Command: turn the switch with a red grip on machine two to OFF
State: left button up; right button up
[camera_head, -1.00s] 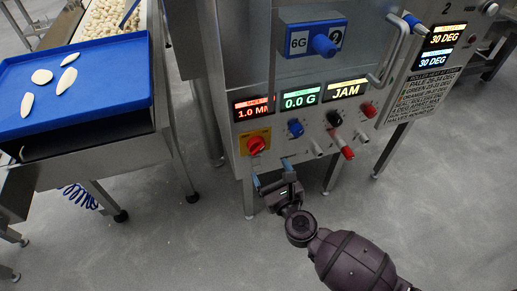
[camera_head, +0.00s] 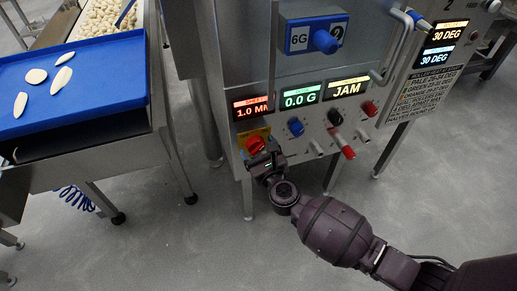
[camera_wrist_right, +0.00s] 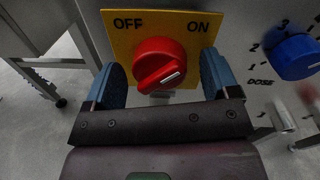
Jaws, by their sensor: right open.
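The switch with the red grip (camera_head: 256,144) sits on a yellow plate (camera_head: 262,132) low on the left of the machine's front panel. In the right wrist view the red grip (camera_wrist_right: 160,62) fills the middle, below the words OFF at left and ON at right. A white mark shows on its lower right part. My right gripper (camera_head: 262,157) is at the switch. In the wrist view its blue fingers (camera_wrist_right: 162,76) are open, one on each side of the grip, with gaps visible. My left gripper is out of view.
A blue dose knob (camera_wrist_right: 294,56) is right of the switch. Blue, black and red knobs (camera_head: 369,107) and protruding nozzles (camera_head: 316,148) line the panel. A blue tray (camera_head: 110,62) with pale pieces stands at left. The floor in front is clear.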

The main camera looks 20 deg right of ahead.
jog(key=c, duration=0.9)
